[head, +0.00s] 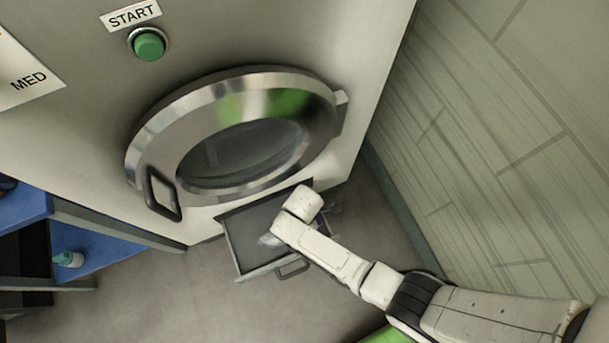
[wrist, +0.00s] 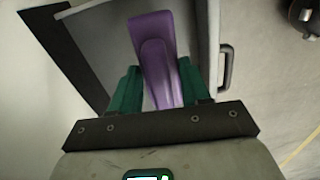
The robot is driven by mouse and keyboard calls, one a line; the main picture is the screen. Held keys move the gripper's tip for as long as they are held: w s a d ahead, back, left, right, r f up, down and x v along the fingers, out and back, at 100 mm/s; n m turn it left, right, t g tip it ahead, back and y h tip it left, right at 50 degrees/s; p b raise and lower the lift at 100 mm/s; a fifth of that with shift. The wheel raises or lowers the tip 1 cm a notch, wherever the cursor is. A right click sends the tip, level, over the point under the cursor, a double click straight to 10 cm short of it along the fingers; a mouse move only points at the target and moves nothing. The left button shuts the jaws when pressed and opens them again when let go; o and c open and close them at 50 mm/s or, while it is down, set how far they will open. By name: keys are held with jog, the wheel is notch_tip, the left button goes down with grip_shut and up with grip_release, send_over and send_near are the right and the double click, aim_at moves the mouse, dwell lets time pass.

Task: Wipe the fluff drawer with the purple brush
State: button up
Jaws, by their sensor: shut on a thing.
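The fluff drawer (head: 258,271) is pulled open at the foot of the machine, below the round door. A pale, fluff-like patch (head: 268,240) shows inside it, partly hidden by my arm. In the wrist view, the drawer's grey inside (wrist: 100,38) and its dark handle (wrist: 226,68) lie beyond my gripper. My gripper (wrist: 157,82) is shut on the purple brush (wrist: 153,45), which sits between its green fingers and points toward the drawer. Whether the brush touches the drawer floor cannot be told. My arm hides the gripper and brush in the head view.
The machine's round glass door (head: 240,155) is shut above the drawer, with a dark handle (head: 162,193) sticking out. A green START button (head: 149,44) is higher up. A tiled wall (head: 500,130) rises at the right. Blue shelves (head: 95,248) stand at the left. Floor before the drawer is clear.

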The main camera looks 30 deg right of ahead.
jog(key=shift+r+p, duration=0.7)
jog(key=shift+r, duration=0.45)
